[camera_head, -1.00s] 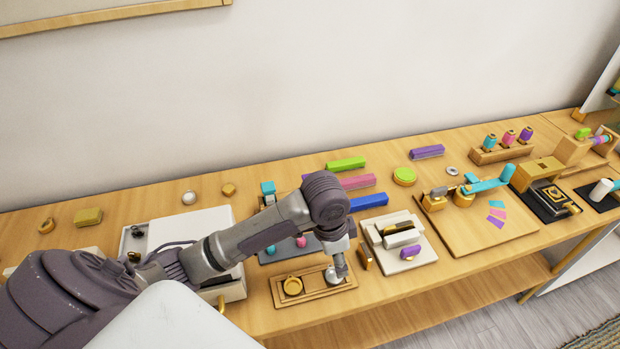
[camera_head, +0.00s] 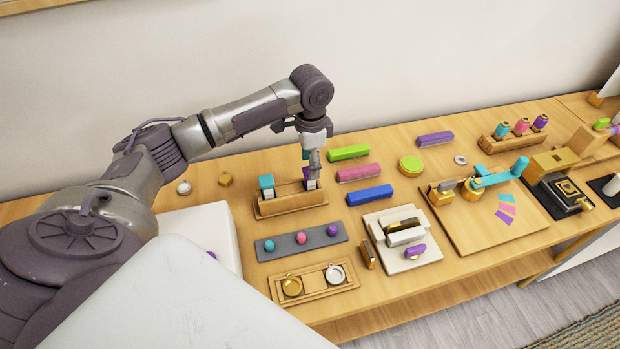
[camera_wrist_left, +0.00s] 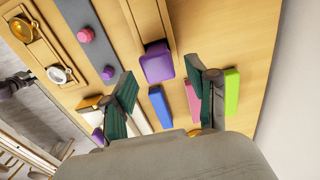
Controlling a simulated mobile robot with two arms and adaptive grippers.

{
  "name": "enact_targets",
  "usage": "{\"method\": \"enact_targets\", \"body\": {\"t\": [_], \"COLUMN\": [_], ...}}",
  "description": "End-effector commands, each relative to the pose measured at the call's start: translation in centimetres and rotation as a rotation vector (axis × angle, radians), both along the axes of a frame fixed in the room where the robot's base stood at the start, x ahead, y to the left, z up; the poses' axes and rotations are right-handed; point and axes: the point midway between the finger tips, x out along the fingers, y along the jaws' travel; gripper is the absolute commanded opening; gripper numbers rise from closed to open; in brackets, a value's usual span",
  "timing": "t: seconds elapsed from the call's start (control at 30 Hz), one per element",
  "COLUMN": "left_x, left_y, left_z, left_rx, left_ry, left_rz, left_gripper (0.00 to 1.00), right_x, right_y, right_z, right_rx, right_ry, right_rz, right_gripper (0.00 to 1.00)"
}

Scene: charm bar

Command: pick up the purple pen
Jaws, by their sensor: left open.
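The purple pen (camera_head: 311,185) stands upright in the right end of a long wooden holder (camera_head: 291,207), with its purple top and a pale part showing. In the left wrist view the purple pen (camera_wrist_left: 158,64) is just beyond the gap between the fingers. My left gripper (camera_head: 313,168) points down right above the pen and partly hides it. In the left wrist view my left gripper (camera_wrist_left: 162,88) is open, its dark green pads wide apart and nothing held. Whether the pads reach beside the pen is unclear. My right gripper is not in view.
A teal pen (camera_head: 267,185) stands in the holder's left end. A grey strip with several balls (camera_head: 332,230) and a wooden tray (camera_head: 315,282) lie in front. Green, pink (camera_head: 358,172) and blue bars lie to the right, beside a white stand (camera_head: 428,257).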

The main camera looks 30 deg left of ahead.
Motion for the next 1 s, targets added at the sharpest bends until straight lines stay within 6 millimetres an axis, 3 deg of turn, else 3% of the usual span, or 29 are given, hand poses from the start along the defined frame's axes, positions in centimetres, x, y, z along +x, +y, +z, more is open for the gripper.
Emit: {"method": "enact_targets", "body": {"t": [0.2, 0.5, 0.73, 0.77, 1.0], "left_x": [-0.2, -0.3, -0.3, -0.3, -0.3], "left_y": [0.0, 0.0, 0.0, 0.0, 0.0], "left_z": [-1.5, -5.5, -5.8, -5.8, -5.8], "left_rx": [0.001, 0.001, 0.001, 0.001, 0.001], "left_ry": [0.002, 0.000, -0.002, -0.002, -0.002], "left_rz": [0.000, -0.001, -0.001, -0.001, -0.002], "left_gripper": [0.58, 0.58, 0.58, 0.57, 0.17], "right_x": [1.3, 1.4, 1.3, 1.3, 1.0], "right_y": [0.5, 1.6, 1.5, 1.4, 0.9], "right_z": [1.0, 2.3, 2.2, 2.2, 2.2], "right_rx": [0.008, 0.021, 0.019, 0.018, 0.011], "right_ry": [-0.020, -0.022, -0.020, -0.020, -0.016], "right_rz": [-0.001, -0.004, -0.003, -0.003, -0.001], "right_gripper": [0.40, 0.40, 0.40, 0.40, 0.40]}}
